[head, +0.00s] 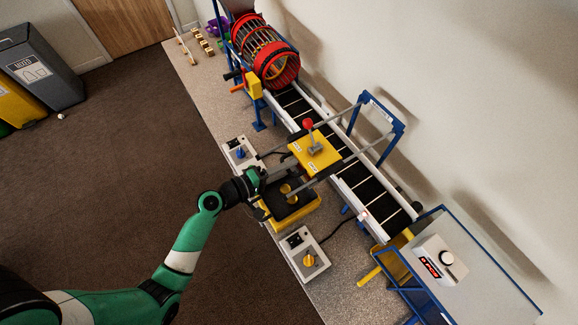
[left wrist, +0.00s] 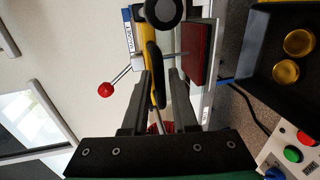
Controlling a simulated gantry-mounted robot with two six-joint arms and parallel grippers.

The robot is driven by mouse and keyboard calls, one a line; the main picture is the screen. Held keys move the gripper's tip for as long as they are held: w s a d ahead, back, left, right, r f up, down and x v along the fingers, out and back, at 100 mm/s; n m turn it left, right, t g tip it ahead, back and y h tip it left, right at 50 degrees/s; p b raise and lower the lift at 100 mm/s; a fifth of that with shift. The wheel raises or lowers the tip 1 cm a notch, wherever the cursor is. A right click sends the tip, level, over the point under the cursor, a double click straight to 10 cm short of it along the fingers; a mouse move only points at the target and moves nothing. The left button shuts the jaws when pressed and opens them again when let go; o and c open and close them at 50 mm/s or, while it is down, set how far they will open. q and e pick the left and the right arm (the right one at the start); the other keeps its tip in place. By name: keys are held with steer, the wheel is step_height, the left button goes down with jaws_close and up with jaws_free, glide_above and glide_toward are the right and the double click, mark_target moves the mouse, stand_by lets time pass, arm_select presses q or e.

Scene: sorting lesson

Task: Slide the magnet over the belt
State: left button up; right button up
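The magnet carriage (head: 317,155) is a yellow block on two grey rails, with a red-knobbed lever on top; in the head view it overlaps the near side of the black belt (head: 353,181). In the left wrist view its yellow side with a black handle (left wrist: 156,75) lies ahead, with the red knob (left wrist: 105,90) to the left and a dark red block (left wrist: 201,53) to the right. My left gripper (head: 262,177) is at the carriage's near side. Its fingers (left wrist: 160,82) are apart, with the handle between or just beyond them; contact is unclear. My right gripper is out of view.
A black tray with yellow sides (head: 305,213) holding gold discs stands below the left gripper. Control boxes (head: 303,254) flank it. A red drum (head: 268,55) stands at the belt's far end, a blue frame (head: 393,119) beyond the rails. A white box (head: 437,264) is at lower right.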

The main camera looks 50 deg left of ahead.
arm_select(q)
jaws_close()
stand_by(1.1)
